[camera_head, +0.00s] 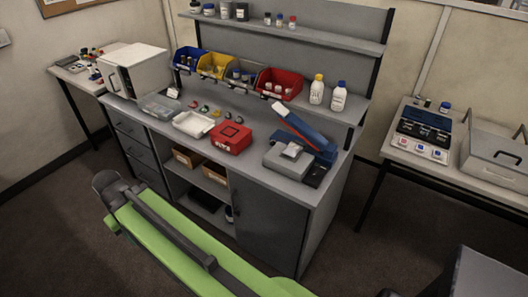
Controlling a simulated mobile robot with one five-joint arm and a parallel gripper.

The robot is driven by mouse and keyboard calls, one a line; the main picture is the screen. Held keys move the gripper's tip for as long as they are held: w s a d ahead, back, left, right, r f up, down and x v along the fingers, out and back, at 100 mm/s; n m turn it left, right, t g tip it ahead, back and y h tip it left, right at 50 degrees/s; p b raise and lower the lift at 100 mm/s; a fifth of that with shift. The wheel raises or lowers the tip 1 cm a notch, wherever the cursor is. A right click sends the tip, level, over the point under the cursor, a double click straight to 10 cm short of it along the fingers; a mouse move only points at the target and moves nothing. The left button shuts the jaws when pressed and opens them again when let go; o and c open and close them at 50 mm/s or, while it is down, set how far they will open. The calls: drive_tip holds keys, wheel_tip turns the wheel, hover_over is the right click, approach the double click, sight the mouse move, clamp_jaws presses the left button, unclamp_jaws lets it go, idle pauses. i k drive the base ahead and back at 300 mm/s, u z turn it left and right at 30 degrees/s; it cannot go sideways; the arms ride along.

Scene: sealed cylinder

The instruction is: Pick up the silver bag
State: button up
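I cannot pick out a silver bag with certainty. A small light grey piece (291,151) lies on a grey block at the right part of the bench top, just in front of a blue and red tilted device; I cannot tell whether it is a bag. My green and black arm crosses the lower part of the view, in front of the bench and apart from it. Its dark rounded far end shows at the lower left, but no gripper fingers can be made out.
The grey bench (330,185) holds a white tray (193,124), a red box (231,138) and a white appliance (137,70). Blue, yellow and red bins (278,83) stand behind. A side table (480,170) is at right. Dark floor is clear between them.

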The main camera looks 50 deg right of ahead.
sight(293, 147)
drive_tip(key=z, duration=0.55)
drive_tip(key=k, duration=0.1)
drive_tip(key=u, duration=2.65)
drive_tip(key=k, duration=2.7)
drive_tip(key=z, duration=0.65)
drive_tip(key=i, duration=1)
drive_tip(key=z, duration=0.1)
